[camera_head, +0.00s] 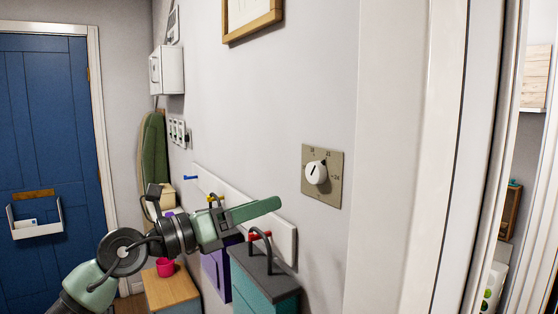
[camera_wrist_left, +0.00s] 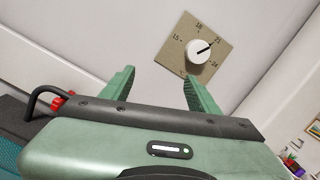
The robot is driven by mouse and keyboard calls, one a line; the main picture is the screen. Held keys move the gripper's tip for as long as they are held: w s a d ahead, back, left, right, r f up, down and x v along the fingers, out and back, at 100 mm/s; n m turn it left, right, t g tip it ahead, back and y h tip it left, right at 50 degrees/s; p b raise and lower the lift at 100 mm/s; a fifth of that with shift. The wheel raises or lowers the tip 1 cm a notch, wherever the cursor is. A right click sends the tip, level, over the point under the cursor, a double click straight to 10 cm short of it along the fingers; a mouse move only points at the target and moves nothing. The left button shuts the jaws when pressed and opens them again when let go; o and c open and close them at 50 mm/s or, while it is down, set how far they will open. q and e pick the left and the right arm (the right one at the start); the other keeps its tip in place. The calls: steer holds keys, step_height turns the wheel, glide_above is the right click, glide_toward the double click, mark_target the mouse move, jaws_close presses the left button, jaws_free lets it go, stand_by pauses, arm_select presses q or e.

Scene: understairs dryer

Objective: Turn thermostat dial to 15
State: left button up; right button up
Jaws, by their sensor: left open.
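The thermostat is a square beige plate (camera_head: 336,192) on the grey wall, with a round white dial (camera_head: 316,173) in its middle. In the left wrist view the dial (camera_wrist_left: 197,52) has a dark pointer line aimed up and right, near the 21 mark. The 15 mark is on the plate's left side, with 18 at the top and 24 at the right. My left gripper (camera_head: 274,203) is below and left of the plate, apart from it. In the left wrist view its two green fingers (camera_wrist_left: 158,76) are spread and empty, with the dial beyond them. My right gripper is not in view.
A white rail with hooks (camera_head: 284,240) runs along the wall under my left gripper, with teal (camera_head: 262,292) and purple (camera_head: 214,277) bags. A white door frame (camera_head: 452,180) stands right of the thermostat. The wall around the dial is clear.

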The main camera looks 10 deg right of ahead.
mark_target(311, 175)
arm_select(q)
steer(key=s+d+r+m+y, duration=0.1)
steer(key=s+d+r+m, duration=0.1)
steer(key=s+r+m, duration=0.35)
steer(key=shift+n+g, duration=0.3)
steer(key=shift+n, duration=0.05)
steer(key=p+x, duration=0.1)
steer(key=x, duration=0.1)
steer(key=p+x, duration=0.1)
steer(key=x, duration=0.1)
steer(key=w+p+x, duration=0.1)
steer(key=p+x, duration=0.1)
steer(key=shift+w+d+r, duration=0.15)
steer(key=shift+r, duration=0.25)
steer(key=shift+w+d+f, duration=0.1)
steer(key=shift+w+d, duration=0.05)
steer(key=shift+d, duration=0.2)
steer(key=shift+w, duration=0.1)
steer(key=shift+c, duration=0.2)
jaws_close()
